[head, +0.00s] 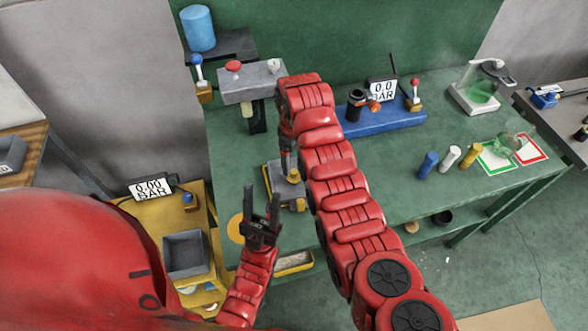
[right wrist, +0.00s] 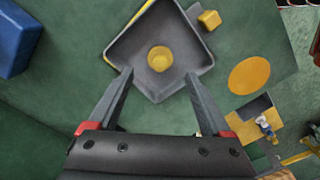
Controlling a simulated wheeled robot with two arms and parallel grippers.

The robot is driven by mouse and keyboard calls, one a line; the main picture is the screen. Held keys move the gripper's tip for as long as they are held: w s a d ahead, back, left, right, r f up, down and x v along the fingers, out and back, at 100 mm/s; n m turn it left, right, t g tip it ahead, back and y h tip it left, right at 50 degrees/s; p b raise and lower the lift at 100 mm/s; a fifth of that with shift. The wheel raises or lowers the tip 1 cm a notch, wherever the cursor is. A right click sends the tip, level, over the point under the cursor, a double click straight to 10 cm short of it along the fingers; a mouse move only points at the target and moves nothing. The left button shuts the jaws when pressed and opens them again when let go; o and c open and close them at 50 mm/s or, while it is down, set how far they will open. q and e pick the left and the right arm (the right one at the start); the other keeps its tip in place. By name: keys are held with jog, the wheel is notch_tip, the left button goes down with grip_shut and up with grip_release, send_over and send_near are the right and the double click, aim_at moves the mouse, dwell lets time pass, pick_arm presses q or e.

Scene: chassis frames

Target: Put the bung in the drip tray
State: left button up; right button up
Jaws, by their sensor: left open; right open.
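The grey, square drip tray (head: 272,181) stands on the green bench; it also shows in the right wrist view (right wrist: 125,48). A round yellow piece, which looks like the bung (right wrist: 160,58), sits inside the tray near its middle. It shows in the head view (head: 293,177) just below my right gripper (head: 290,165). In the right wrist view my right gripper (right wrist: 158,75) is open, its fingers apart over the tray's near side, with nothing between them. My left gripper (head: 262,210) is open and empty, pointing up near the bench's left front edge.
A small yellow block (right wrist: 209,19) sits beside the tray. A yellow disc (right wrist: 250,75) lies on the bench. A blue base (head: 385,124) with a gauge stands to the right. A grey bin (head: 187,253) sits on a yellow cart at left.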

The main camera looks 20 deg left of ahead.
aim_at(294, 171)
notch_tip(294, 171, up, 2)
jog(key=shift+w+r+b, duration=0.1)
jog(key=shift+w+b, duration=0.05)
jog(key=shift+b, duration=0.25)
notch_tip(294, 171, up, 4)
jog(key=p, duration=0.3)
jog(key=shift+s, duration=0.2)
